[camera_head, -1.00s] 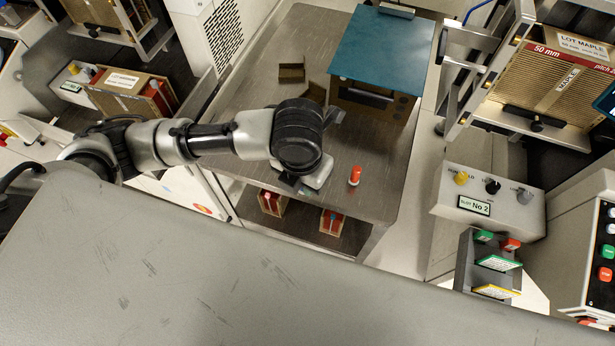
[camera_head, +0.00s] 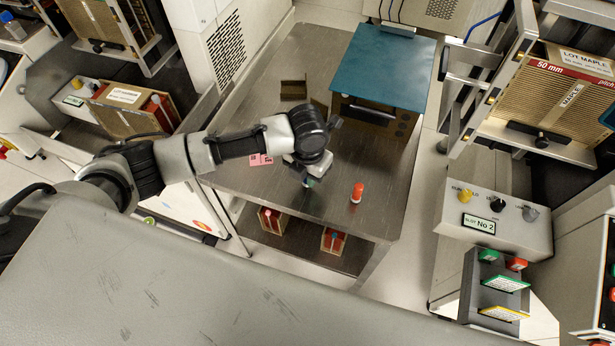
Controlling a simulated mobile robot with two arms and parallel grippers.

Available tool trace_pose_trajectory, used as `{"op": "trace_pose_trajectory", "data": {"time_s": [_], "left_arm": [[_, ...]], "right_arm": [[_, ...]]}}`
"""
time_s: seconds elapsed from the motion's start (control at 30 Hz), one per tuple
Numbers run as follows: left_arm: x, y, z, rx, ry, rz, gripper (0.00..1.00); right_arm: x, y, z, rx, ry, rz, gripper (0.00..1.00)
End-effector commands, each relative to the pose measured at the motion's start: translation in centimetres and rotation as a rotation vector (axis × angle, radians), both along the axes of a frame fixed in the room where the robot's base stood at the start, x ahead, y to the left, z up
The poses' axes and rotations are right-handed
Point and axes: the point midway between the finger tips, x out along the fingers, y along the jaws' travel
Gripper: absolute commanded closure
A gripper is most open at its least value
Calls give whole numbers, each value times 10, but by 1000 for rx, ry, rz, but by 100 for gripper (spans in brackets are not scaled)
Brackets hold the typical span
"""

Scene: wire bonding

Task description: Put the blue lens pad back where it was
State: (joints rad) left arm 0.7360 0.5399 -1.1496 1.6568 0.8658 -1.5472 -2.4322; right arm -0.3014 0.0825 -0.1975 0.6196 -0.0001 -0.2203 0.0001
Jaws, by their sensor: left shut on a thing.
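My left gripper (camera_head: 308,176) hangs over the metal table, left of the orange-capped bottle. It points down and is shut on a small blue-teal thing (camera_head: 310,183), which looks like the blue lens pad. The pad is mostly hidden by the gripper, and I cannot tell whether it touches the table top. My right gripper is not in view.
The metal table (camera_head: 255,190) has free room at its front. An orange-capped bottle (camera_head: 357,193), pink cards (camera_head: 260,159) and a box with a teal top (camera_head: 385,70) stand or lie on it. Red-and-wood boxes (camera_head: 272,219) sit on the shelf below.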

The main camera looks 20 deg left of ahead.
Motion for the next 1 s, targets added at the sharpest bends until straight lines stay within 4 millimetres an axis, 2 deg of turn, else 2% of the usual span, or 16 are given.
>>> {"op": "trace_pose_trajectory", "data": {"time_s": [0.1, 0.3, 0.33, 0.5, 0.83, 1.0], "left_arm": [[-1, 0, -17, 0, 1, 1, 100], [-1, 0, -19, 1, 2, 0, 100], [-1, 0, -19, 1, 2, 0, 76], [-1, 0, -19, 1, 1, 0, 50], [0, 0, -15, -1, -2, 1, 49], [1, 0, 7, -1, -5, -1, 49]], "right_arm": [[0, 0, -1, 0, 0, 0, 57], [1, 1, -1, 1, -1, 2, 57], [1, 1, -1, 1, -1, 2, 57], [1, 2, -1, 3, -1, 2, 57], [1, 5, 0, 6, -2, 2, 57], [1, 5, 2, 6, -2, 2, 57]]}}
